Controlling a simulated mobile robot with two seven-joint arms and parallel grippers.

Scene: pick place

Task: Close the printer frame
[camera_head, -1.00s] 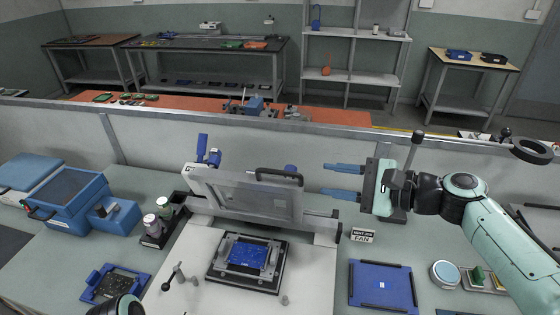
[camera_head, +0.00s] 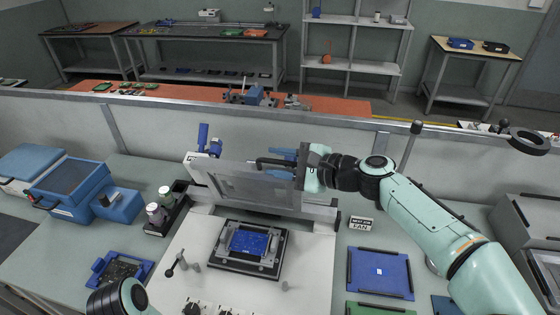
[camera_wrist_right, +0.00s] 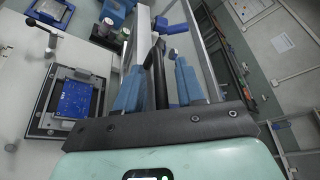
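The printer frame (camera_head: 245,187) is a grey hinged frame standing tilted up and open at the back of the white printer bed (camera_head: 200,245). Its black handle (camera_head: 262,162) is on the upper edge. My right gripper (camera_head: 277,163) reaches in from the right at that handle. In the right wrist view, the handle (camera_wrist_right: 157,75) lies between the two blue fingers, with gaps on both sides, so the gripper is open. A blue circuit board (camera_head: 249,242) sits in a black fixture below the frame. Only a part of my left arm shows at the bottom left; its gripper is out of view.
Two bottles in a black holder (camera_head: 166,215) and a blue box (camera_head: 68,190) stand left of the bed. A low partition (camera_head: 250,135) runs behind the frame.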

